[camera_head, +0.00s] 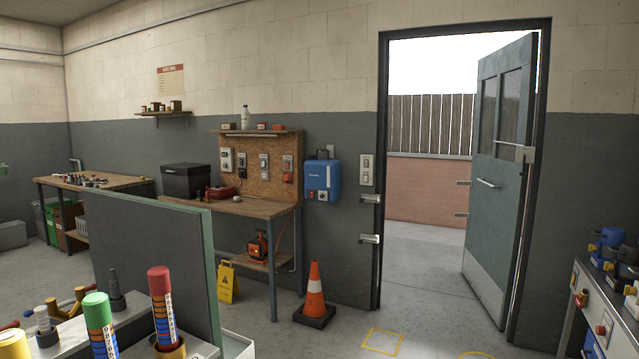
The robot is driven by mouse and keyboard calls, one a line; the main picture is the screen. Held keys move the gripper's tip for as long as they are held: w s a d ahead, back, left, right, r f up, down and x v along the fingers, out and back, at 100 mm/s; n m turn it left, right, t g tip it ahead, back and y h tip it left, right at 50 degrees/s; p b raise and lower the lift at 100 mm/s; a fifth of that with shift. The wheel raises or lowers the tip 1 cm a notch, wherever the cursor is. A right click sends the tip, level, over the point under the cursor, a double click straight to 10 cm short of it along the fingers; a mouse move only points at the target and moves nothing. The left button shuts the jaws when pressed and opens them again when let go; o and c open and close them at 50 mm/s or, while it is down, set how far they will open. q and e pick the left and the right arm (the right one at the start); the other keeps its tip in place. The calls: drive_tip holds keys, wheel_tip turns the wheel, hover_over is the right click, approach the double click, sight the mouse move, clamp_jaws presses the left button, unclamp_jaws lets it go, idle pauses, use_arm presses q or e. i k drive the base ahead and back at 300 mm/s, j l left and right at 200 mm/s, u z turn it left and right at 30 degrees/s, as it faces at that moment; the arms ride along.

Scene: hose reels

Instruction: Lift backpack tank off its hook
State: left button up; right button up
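A blue, box-shaped unit (322,180), which looks like the backpack tank, hangs against the dark grey wall between the pegboard and the doorway. It is upright, with a small grey part at its top and small red and white parts at its lower front. The hook itself cannot be made out at this distance. Neither of my grippers shows in the head view.
An orange traffic cone (315,296) stands on the floor below the blue unit. A workbench (240,207) is to its left, with a yellow floor sign (227,282) nearby. An open door (500,170) is at right. A green-edged panel (150,262) and colourful fittings fill the near left.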

sight(323, 177)
drive_tip(key=i+l+z, duration=0.1)
drive_tip(key=i+z, duration=0.3)
drive_tip(key=i, duration=0.15)
drive_tip(key=i+j+z, duration=0.1)
drive_tip(key=i+z, duration=0.25)
drive_tip(key=i, duration=0.25)
drive_tip(key=i+u, duration=0.1)
drive_tip(key=i, duration=0.4)
drive_tip(key=i+l+u, duration=0.1)
drive_tip(key=i, duration=0.4)
drive_tip(key=i+l+u, duration=0.1)
drive_tip(key=i, duration=0.4)
drive_tip(key=i+l+u, duration=0.1)
drive_tip(key=i+l, duration=0.15)
drive_tip(key=i, duration=0.25)
drive_tip(key=i+j+u, duration=0.25)
drive_tip(key=u, duration=0.25)
drive_tip(key=i+u, duration=1)
drive_tip(key=i+l+u, duration=0.15)
drive_tip(key=i+u, duration=0.15)
drive_tip(key=u, duration=0.15)
drive_tip(key=i+j, duration=0.15)
drive_tip(key=i, duration=0.45)
drive_tip(key=i+j+u, duration=0.1)
drive_tip(key=i, duration=0.55)
